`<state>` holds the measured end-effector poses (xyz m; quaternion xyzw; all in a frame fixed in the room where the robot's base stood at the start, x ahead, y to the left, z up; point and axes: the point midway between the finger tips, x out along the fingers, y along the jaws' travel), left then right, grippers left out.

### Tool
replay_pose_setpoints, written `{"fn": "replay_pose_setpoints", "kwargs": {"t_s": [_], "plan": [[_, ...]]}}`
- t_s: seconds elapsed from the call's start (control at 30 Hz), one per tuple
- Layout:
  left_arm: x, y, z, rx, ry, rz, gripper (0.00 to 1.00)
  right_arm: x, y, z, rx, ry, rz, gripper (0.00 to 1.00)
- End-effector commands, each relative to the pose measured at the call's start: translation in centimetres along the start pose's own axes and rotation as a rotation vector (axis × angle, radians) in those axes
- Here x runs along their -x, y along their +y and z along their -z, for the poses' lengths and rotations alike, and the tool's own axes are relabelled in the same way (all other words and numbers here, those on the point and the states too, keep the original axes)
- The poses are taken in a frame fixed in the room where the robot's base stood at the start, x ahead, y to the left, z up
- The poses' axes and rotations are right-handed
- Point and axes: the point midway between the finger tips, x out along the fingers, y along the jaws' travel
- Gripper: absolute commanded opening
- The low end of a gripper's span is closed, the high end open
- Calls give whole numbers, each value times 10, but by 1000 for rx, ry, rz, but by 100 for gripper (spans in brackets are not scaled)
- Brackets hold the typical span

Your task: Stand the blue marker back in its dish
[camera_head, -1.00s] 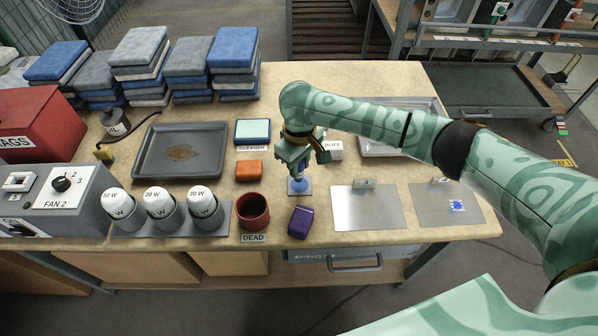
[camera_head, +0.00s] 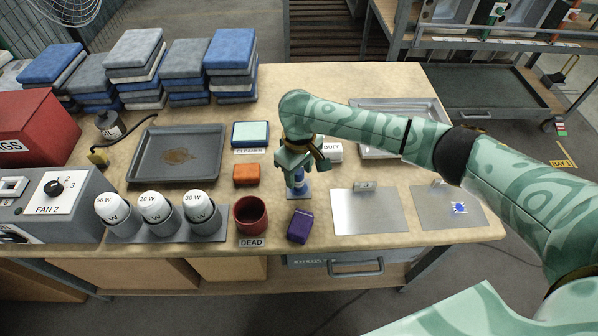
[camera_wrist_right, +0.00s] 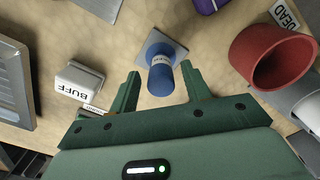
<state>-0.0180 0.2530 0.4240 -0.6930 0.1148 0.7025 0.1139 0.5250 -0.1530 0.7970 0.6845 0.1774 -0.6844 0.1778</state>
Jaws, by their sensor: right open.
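My right gripper (camera_head: 294,170) is above the middle of the bench, pointing down. In the right wrist view its open fingers (camera_wrist_right: 161,82) stand on either side of a short blue cylinder with a white label band, the blue marker (camera_wrist_right: 160,80), apart from it. The blue marker (camera_head: 299,180) looks upright; its lower end is at a blue round base on a small grey-blue square plate (camera_wrist_right: 151,45). I cannot make out a separate dish rim there. The gripper hides part of the marker in the head view. My left gripper is out of view.
A red cup (camera_head: 250,214) labelled DEAD and a purple block (camera_head: 300,226) stand close by in front. An orange block (camera_head: 246,175) is to the left. A white BUFF block (camera_wrist_right: 83,80) is near the right gripper. Metal plates (camera_head: 365,213) lie to the right.

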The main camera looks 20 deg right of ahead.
Motion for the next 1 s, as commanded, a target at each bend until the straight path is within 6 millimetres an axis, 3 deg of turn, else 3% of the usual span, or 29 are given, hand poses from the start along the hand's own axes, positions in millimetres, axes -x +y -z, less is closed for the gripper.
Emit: {"fn": "replay_pose_setpoints", "kwargs": {"t_s": [0.03,0.2,0.4,0.6,1.0], "plan": [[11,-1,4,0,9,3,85,18,0,1,0,7,-3,48],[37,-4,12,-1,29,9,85,62,0,1,-1,9,-3,48],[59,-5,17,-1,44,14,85,101,0,1,0,6,-2,48],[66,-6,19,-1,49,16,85,116,0,0,-1,3,0,48],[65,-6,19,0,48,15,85,115,0,0,-1,1,1,48]]}}
